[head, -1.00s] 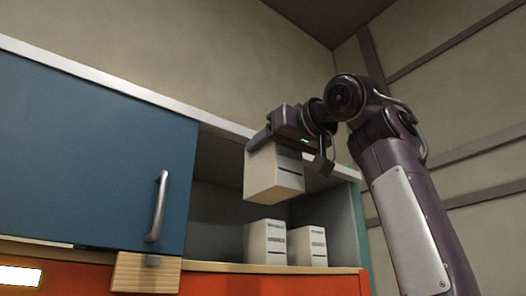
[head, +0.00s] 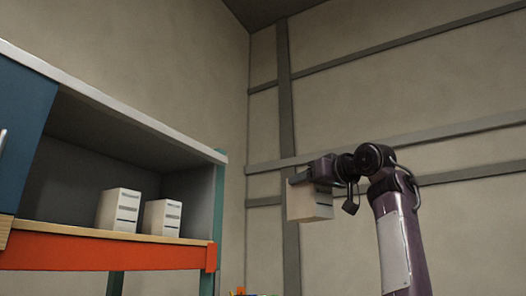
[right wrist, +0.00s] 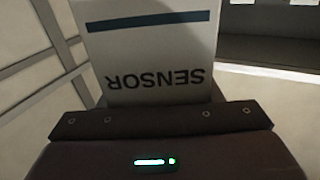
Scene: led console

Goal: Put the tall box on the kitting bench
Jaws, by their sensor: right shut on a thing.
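A white box (head: 309,203) is held in my right gripper (head: 312,178), out in the air to the right of the cabinet. In the right wrist view the same box (right wrist: 150,50) fills the space beyond the gripper (right wrist: 160,112); it has a dark blue stripe and the word SENSOR, upside down. The gripper is shut on its upper part. I see no kitting bench that I can make out for certain. My left gripper is not in view.
Two more white boxes, a taller one (head: 118,210) and a shorter one (head: 162,217), stand on the cabinet's wooden shelf (head: 80,232). A blue door (head: 22,110) is at the left. Small coloured items (head: 240,292) show at the bottom edge. The air around the held box looks clear.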

